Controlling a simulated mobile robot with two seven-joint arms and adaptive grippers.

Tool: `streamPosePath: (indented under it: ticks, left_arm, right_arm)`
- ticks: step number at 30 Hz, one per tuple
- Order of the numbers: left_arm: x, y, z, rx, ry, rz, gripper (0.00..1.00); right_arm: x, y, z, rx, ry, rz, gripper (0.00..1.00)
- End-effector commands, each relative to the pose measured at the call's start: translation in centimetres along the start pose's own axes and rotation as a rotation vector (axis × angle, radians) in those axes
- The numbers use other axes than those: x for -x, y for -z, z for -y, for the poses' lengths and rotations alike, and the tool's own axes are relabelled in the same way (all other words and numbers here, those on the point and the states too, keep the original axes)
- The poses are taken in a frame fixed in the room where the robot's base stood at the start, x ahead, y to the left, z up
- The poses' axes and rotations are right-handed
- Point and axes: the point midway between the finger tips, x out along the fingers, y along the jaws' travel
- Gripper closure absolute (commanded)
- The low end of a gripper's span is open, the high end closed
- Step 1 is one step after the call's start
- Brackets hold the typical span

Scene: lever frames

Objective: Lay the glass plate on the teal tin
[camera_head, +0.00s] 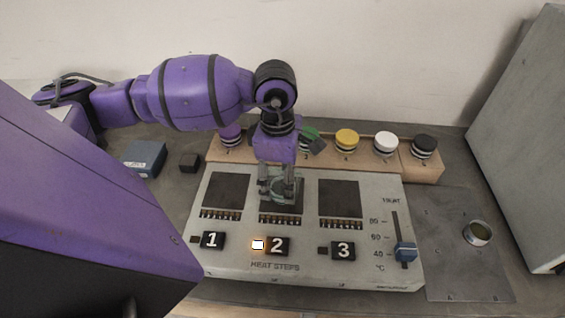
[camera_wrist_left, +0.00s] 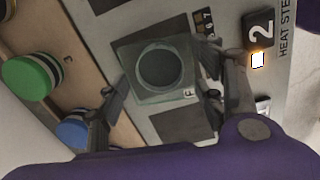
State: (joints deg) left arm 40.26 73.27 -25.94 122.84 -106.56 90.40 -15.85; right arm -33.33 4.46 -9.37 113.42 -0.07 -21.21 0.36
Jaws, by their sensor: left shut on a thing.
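The glass plate (camera_wrist_left: 141,61) is a clear, greenish square in the left wrist view. My left gripper (camera_head: 278,190) is shut on it, with one finger at each side; it also shows in the left wrist view (camera_wrist_left: 165,72). The teal tin (camera_wrist_left: 166,66) shows through the glass as a round, grey-teal rim. It stands at the middle dark pad of the heating panel, and in the head view it is partly hidden behind the fingers. I cannot tell whether the plate touches the tin's rim. My right gripper is not in view.
The heating panel (camera_head: 225,270) has buttons 1, 2 and 3, a lit lamp (camera_head: 258,244) beside 2, and a blue slider (camera_head: 405,252). Behind it stands a wooden rack (camera_head: 425,168) with coloured knobs. Another round tin (camera_head: 477,233) stands on a grey plate at right. A blue box (camera_head: 145,158) lies left.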

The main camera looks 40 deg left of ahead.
Motion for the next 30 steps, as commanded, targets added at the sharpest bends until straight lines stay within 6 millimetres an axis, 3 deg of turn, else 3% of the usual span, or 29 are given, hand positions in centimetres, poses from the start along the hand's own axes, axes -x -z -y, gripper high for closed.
streamPosePath:
  ticks: [5, 6, 11, 30]
  left_arm:
    - [0.09, -0.02, -0.03, 0.0, -0.001, 0.001, 0.73]
    - [0.09, -0.02, -0.03, 0.0, -0.001, 0.001, 0.37]
    - [0.08, -0.01, -0.03, 0.0, -0.001, 0.0, 0.16]
    - [0.37, -0.02, -0.03, 0.0, -0.001, 0.0, 0.16]
  right_arm:
    - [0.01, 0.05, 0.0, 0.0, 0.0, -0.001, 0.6]
    - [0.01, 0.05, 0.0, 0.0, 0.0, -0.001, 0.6]
    - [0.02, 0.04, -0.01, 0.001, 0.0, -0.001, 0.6]
    - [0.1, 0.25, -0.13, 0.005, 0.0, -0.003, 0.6]
